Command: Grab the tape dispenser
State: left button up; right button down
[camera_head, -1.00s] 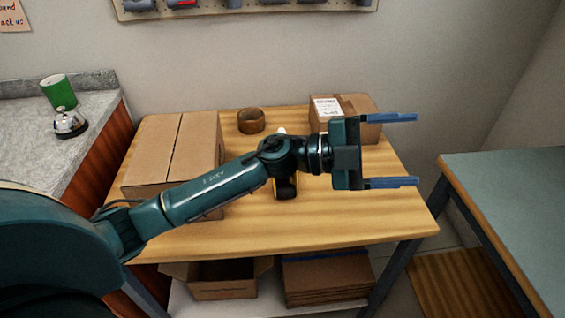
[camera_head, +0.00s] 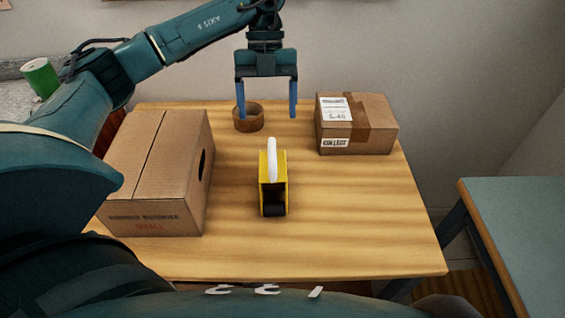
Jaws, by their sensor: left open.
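The tape dispenser (camera_head: 273,182) stands on the wooden table (camera_head: 330,215), near its middle. It has a yellow body, a white roll on top and a dark end facing me. My left gripper (camera_head: 267,115) points down with its two blue fingers spread wide and nothing between them. In the picture it is above the dispenser, towards the back of the table, and apart from it. My right gripper is not in view.
A brown tape roll (camera_head: 249,117) lies behind the dispenser, partly behind the left finger. A large carton (camera_head: 155,175) stands at left, a small labelled box (camera_head: 355,124) at back right. Bare table lies around the dispenser. A grey-green table (camera_head: 525,225) is at right.

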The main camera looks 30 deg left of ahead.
aim_at(273, 173)
pick_arm(q)
jog(key=x, duration=0.6)
jog(key=shift+s+d+p, duration=0.1)
jog(key=shift+s+p, duration=0.2)
jog(key=shift+s, duration=0.05)
jog(key=shift+w+p+x, duration=0.2)
jog(key=shift+x, duration=0.85)
jog(key=shift+w+p+x, duration=0.15)
jog(key=shift+w+x, duration=0.05)
jog(key=shift+x, duration=0.85)
jog(key=shift+w+p+x, duration=0.2)
jog(key=shift+x, duration=0.8)
jog(key=shift+d+f, duration=0.15)
jog(key=shift+f, duration=0.05)
jog(key=shift+r, duration=0.1)
jog(key=c, duration=1.4)
